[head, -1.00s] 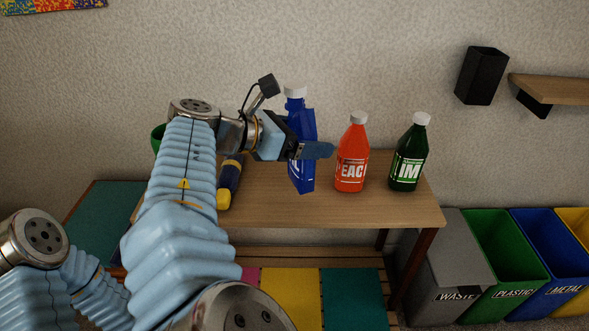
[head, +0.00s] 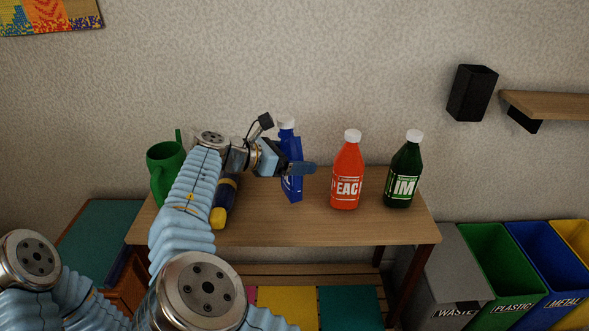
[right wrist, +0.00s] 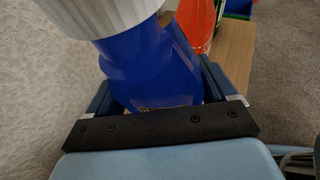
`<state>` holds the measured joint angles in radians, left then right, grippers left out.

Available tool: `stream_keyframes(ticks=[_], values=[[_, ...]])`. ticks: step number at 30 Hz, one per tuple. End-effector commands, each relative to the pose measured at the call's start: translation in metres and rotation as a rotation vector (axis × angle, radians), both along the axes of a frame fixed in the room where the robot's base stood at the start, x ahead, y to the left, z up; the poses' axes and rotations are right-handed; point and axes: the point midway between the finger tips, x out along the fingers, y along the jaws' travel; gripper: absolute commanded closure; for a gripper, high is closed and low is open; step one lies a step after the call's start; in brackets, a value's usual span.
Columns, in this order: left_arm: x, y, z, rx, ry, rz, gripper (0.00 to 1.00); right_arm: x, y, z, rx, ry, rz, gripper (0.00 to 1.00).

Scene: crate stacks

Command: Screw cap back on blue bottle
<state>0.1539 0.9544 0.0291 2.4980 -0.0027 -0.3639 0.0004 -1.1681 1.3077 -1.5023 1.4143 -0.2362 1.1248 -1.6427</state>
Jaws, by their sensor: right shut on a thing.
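The blue bottle (head: 296,187) is over the wooden table, left of the red bottle, and looks close to upright. Its white cap (head: 287,124) sits on the top; I cannot tell how tight it is. My right gripper (head: 296,168) is shut on the blue bottle's body from the left and covers part of it. The right wrist view shows the bottle (right wrist: 150,70) between the fingers and the ribbed white cap (right wrist: 112,14) close to the camera. Whether the bottle's base touches the table is unclear. My left gripper is out of view.
A red bottle (head: 347,170) and a dark green bottle (head: 402,170), both white-capped, stand right on the table (head: 300,230). A green watering can (head: 163,178) and a yellow-and-blue item (head: 219,214) are left. Bins stand right; a wall shelf (head: 550,106) is above them.

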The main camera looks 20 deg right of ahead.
Motion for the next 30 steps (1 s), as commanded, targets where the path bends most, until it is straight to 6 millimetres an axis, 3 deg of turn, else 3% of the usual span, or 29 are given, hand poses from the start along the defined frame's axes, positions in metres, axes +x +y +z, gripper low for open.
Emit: stream_keyframes(ticks=[10,20,21,23,30], values=[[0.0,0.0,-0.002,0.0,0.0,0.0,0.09,0.008,-0.002,-0.038,-0.003,0.001,0.0,0.3],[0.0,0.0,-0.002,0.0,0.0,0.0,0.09,0.008,-0.002,-0.041,0.0,0.0,0.001,0.3],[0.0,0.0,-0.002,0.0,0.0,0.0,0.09,0.008,-0.002,-0.041,-0.001,-0.001,0.001,0.11],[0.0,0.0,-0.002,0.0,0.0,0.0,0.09,0.008,-0.002,-0.041,-0.001,-0.001,0.001,0.02],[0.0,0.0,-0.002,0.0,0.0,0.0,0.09,0.008,-0.002,-0.04,-0.001,-0.001,0.001,0.0]])
